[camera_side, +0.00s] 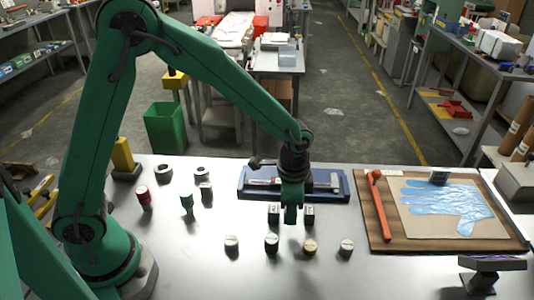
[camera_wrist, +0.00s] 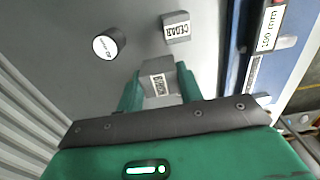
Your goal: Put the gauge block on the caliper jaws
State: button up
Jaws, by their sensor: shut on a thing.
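My gripper (camera_side: 291,212) is low over the grey table, just in front of the blue caliper tray. In the wrist view my gripper's green fingers (camera_wrist: 159,92) are shut on a small grey block (camera_wrist: 156,68) with a white label. In the side view the near finger hides much of the grip. Two small labelled blocks, one on the left (camera_side: 273,214) and one on the right (camera_side: 309,214), show beside it; I cannot tell whether either is the held one. A block labelled CEDAR (camera_wrist: 177,27) stands close by. The silver caliper (camera_side: 325,184) lies in the blue tray (camera_side: 243,194).
Several short cylinders, such as a white-topped one (camera_wrist: 109,43), stand in front of and left of my gripper. A red hammer-like tool (camera_side: 380,210) and a blue glove (camera_side: 445,205) lie on a brown board (camera_side: 375,245) at right.

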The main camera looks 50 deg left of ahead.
jog(key=shift+f, duration=2)
jog(key=shift+f, duration=0.15)
jog(key=o, duration=1.1)
notch_tip(320, 180, up, 11)
jog(key=shift+r, duration=0.7)
